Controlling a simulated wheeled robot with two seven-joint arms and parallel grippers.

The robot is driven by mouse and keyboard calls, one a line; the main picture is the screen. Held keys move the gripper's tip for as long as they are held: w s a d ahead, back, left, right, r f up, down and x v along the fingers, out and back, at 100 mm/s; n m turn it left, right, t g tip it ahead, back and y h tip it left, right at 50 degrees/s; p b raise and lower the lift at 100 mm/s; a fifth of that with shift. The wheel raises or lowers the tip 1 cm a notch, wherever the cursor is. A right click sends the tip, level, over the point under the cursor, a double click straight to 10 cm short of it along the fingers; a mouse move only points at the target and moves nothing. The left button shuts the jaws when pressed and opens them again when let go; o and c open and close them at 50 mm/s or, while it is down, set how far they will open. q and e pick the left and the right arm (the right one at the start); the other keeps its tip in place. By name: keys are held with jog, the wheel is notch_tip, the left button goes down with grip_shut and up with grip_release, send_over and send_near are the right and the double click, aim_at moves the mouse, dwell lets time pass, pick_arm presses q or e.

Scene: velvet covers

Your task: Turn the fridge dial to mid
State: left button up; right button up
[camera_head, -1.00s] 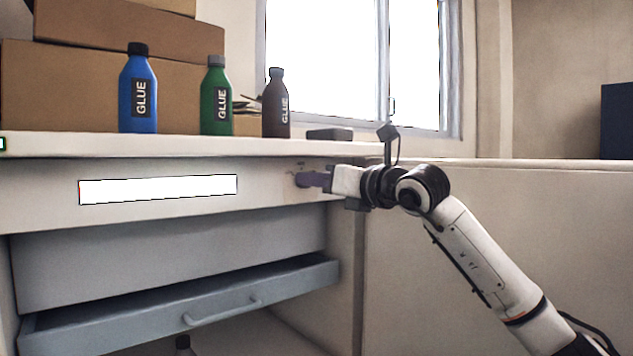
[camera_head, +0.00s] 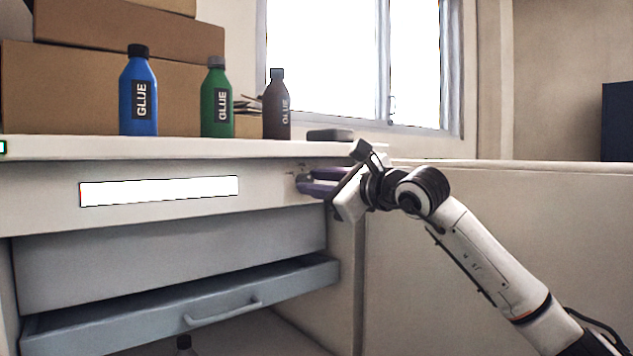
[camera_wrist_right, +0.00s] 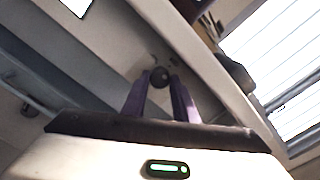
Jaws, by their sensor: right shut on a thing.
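The fridge dial (camera_wrist_right: 160,76) is a small dark round knob on the pale front panel. In the right wrist view it sits between the two purple fingertips of my right gripper (camera_wrist_right: 160,88), which is shut on it. In the head view the right gripper (camera_head: 303,184) reaches the panel's right end from the right, its fingers one above the other and the dial mostly hidden between them. Small markings show above the dial but are too small to read. My left gripper is not in view.
A blue glue bottle (camera_head: 138,95), a green one (camera_head: 215,100) and a dark one (camera_head: 276,108) stand on the shelf (camera_head: 180,147) above the panel. Cardboard boxes (camera_head: 100,85) are behind them. A grey drawer (camera_head: 180,310) hangs open below. A dark flat object (camera_head: 330,135) lies near the shelf's right end.

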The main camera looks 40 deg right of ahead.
jog(key=shift+n, duration=0.4)
jog(key=o, duration=1.1)
jog(key=shift+c, duration=0.2)
jog(key=shift+s, duration=0.1)
jog(key=s+b, duration=0.3)
jog(key=s, duration=0.7)
jog(key=shift+d, duration=0.35)
